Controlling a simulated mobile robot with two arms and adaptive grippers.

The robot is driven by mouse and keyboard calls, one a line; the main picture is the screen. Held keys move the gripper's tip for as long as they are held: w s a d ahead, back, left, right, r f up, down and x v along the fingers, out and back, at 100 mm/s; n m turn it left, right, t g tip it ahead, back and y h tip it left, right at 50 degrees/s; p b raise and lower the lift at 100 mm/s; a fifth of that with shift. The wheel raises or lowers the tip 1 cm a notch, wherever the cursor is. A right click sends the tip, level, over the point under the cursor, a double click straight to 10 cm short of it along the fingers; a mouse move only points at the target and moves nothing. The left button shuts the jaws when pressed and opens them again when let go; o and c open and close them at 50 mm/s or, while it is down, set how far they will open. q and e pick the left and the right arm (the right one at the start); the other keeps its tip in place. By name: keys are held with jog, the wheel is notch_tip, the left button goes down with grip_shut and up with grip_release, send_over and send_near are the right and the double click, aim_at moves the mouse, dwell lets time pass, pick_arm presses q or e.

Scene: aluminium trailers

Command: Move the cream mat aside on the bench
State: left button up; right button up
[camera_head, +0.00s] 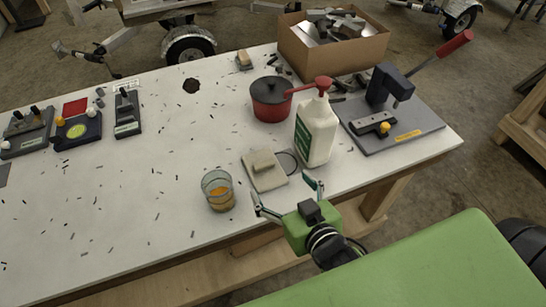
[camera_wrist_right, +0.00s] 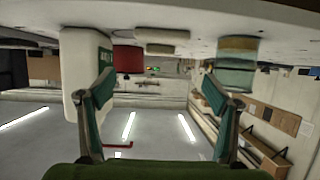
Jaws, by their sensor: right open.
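The cream mat (camera_head: 254,181) lies flat on the white bench (camera_head: 165,180), near its front edge. A small cream block (camera_head: 264,160) rests on top of the mat. In the right wrist view, which is upside down, the mat (camera_wrist_right: 165,34) appears edge-on at the top, ahead of the fingers. My right gripper (camera_head: 284,190) is open and empty at the bench's front edge, just short of the mat, with its fingers pointing towards it. The fingers (camera_wrist_right: 160,88) are spread wide in the wrist view, with nothing between them. My left gripper is not in view.
A glass with amber liquid (camera_head: 219,192) stands left of the mat. A white pump bottle (camera_head: 316,132) stands close on its right, with a dark ring (camera_head: 293,162) between. A red pot (camera_head: 270,103) is behind. The bench left of the glass is mostly clear, with scattered dark bits.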

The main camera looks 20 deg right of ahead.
aim_at(266, 167)
jog(key=x, duration=0.4)
jog(key=shift+w+a+r+p, duration=0.1)
jog(key=shift+w+p, duration=0.05)
jog(key=shift+p, duration=0.2)
jog(key=shift+x, duration=1.25)
jog(key=shift+w+f, duration=0.45)
jog(key=shift+w, duration=0.1)
jog(key=p+x, duration=0.1)
jog(key=x, duration=0.2)
jog(key=shift+w+f, duration=0.15)
jog(key=shift+f, duration=0.1)
jog(key=shift+w+f, duration=0.25)
jog(key=shift+w, duration=0.15)
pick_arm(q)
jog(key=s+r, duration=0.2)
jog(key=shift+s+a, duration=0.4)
